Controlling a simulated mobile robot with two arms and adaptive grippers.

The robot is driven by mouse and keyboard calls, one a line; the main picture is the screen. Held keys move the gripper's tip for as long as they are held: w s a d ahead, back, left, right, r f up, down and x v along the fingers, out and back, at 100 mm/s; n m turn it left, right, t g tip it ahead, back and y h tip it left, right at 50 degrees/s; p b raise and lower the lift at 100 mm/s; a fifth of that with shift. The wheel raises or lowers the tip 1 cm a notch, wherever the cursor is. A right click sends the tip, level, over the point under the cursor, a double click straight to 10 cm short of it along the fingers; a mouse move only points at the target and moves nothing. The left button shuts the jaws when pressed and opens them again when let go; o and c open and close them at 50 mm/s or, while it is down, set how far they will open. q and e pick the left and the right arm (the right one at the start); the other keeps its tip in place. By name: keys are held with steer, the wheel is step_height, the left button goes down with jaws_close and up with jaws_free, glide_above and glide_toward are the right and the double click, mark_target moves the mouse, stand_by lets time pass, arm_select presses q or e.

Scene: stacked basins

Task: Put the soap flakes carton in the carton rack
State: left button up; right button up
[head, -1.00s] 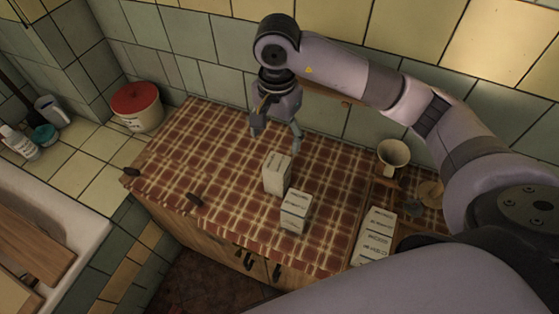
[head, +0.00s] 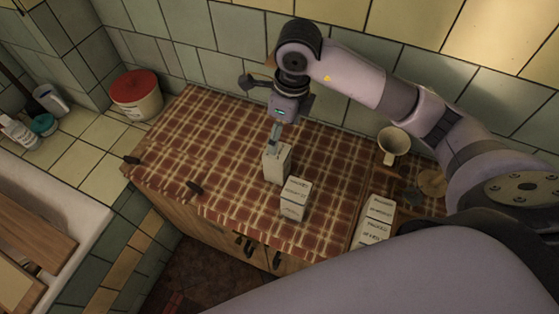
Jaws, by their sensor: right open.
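Two pale cartons stand upright on the checked cloth: a rear carton (head: 277,166) and a front carton (head: 294,199) with dark print on its top and side. The print is too small for me to read, so I cannot tell which is the soap flakes carton. My right gripper (head: 274,138) points down just above the rear carton's top, with its fingers seen nearly edge-on. It is open and holds nothing; I cannot tell whether a finger overlaps the carton's side.
A cream cup (head: 392,143) stands at the back right, near my right arm. A red-lidded tub (head: 136,94) stands at the left. The cloth left of the cartons is clear.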

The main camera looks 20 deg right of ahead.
mark_target(278, 159)
steer(key=f, duration=0.8)
steer(key=shift+w+a+f+p, duration=0.15)
steer(key=shift+w+a+p, duration=0.2)
steer(key=shift+p, duration=0.05)
step_height(278, 159, down, 4)
steer(key=shift+f+p, duration=0.1)
steer(key=shift+p, duration=0.45)
steer(key=shift+w+f, duration=0.15)
steer(key=shift+f, duration=0.4)
steer(key=shift+c, duration=0.4)
steer(key=c, duration=1.5)
steer(key=shift+r, duration=0.2)
step_height(278, 159, up, 20)
steer(key=b, duration=0.1)
steer(key=shift+f, duration=0.15)
